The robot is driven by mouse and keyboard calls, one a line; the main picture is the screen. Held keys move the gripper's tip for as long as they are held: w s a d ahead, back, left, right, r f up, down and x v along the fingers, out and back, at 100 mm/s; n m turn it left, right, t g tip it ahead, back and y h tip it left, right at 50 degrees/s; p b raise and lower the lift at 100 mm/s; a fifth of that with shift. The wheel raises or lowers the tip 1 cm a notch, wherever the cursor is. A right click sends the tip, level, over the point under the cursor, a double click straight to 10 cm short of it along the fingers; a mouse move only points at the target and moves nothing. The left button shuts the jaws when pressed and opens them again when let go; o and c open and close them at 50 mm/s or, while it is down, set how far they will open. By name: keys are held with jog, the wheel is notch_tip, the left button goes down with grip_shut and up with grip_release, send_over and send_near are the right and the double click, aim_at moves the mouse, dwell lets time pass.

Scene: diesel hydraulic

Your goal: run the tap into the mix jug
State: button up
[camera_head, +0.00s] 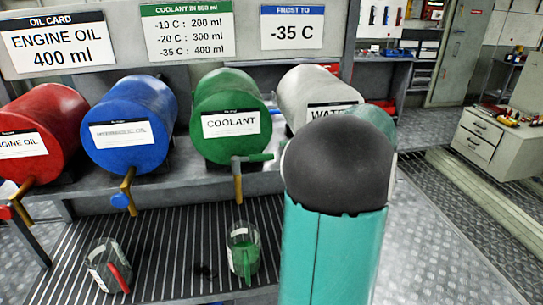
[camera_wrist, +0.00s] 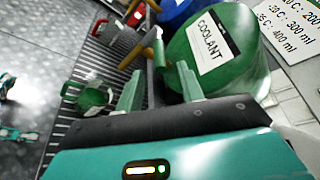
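The green coolant drum (camera_head: 228,112) lies on the shelf. Its brass tap (camera_head: 238,186) points down and its green lever (camera_head: 263,157) sticks out to the right. A clear jug with a green handle (camera_head: 243,252) stands below that tap; I cannot tell whether it is the mix jug. A clear jug with a red handle (camera_head: 107,266) stands farther left. In the wrist view my gripper (camera_wrist: 160,88) is open, its fingers apart, with the green lever (camera_wrist: 160,54) just beyond them. Contact is unclear. My arm hides the water drum's tap in the head view.
Red engine oil (camera_head: 38,125), blue hydraulic oil (camera_head: 130,125) and white water (camera_head: 318,95) drums share the shelf. A card reads "FROST TO -35 C" (camera_head: 292,27); a chart (camera_head: 188,28) gives -35 C: 400 ml. Floor at right is clear before a cabinet (camera_head: 490,140).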

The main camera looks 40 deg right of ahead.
jog(key=v, duration=0.6)
dwell(1.1)
jog(key=w+a+f+n+g, duration=0.1)
jog(key=w+a+n+g, duration=0.15)
jog(key=a, duration=0.75)
jog(key=w+a+f+n+g, duration=0.2)
jog(key=a+n+g, duration=0.15)
jog(key=a, duration=0.65)
jog(key=s+a+f+n+h, duration=0.2)
jog(key=s+a+n+h, duration=0.1)
jog(key=a, duration=0.5)
jog(key=s+a+f+n+h, duration=0.3)
jog(key=a+n+h, duration=0.3)
jog(key=a+n, duration=0.1)
jog(key=shift+a+n+g, duration=0.4)
jog(key=shift+a, duration=0.5)
